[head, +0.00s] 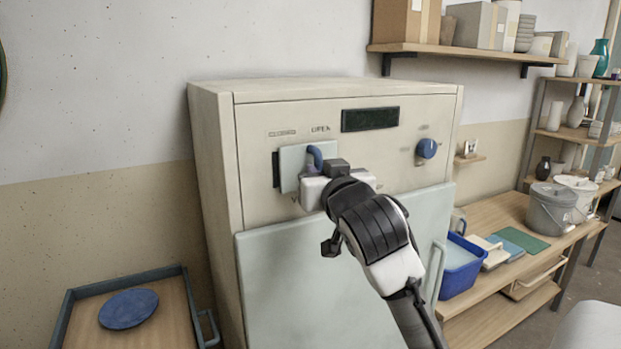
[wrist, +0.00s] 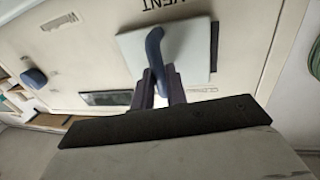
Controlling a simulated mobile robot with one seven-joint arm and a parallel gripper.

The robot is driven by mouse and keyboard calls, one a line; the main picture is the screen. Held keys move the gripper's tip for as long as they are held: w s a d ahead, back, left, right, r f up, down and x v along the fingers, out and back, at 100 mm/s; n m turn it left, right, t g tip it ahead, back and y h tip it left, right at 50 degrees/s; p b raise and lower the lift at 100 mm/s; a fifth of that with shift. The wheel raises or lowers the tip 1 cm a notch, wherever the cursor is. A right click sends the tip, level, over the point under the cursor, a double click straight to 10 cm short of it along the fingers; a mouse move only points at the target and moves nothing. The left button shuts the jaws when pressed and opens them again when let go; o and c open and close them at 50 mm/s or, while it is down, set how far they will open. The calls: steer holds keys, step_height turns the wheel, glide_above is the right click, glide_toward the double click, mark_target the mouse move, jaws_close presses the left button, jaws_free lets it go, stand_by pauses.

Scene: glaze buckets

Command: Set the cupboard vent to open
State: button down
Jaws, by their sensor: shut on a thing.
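The vent is a pale sliding plate (head: 291,160) with a blue handle (head: 315,155), on the upper left front of the cream cupboard (head: 215,170). The word OPEN is printed above the plate's right part; a fainter, unreadable label is further left. A narrow dark strip of the opening shows along the plate's left edge. My gripper (head: 312,177) is at the handle's lower end and hides part of it. In the wrist view, upside down, my gripper (wrist: 161,74) is shut on the handle (wrist: 155,46), with the plate (wrist: 190,50) behind it and the dark strip at right.
A blue knob (head: 427,148) and a dark display (head: 370,119) are on the cupboard's front, right of the vent. A pale door (head: 290,280) with a side handle is below. A tray table (head: 180,320) with a blue disc stands left; a bench with a blue tub (head: 462,270) stands right.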

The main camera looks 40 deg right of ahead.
steer(key=d, duration=0.2)
steer(key=s+d, duration=0.1)
steer(key=d, duration=0.2)
steer(key=shift+s+d+r, duration=0.15)
steer(key=shift+s+d, duration=0.1)
steer(key=shift+d, duration=0.15)
steer(key=c, duration=1.4)
jaws_free()
steer(key=shift+d, duration=0.15)
steer(key=b+v, duration=0.4)
steer(key=v, duration=1)
steer(key=shift+w, duration=0.1)
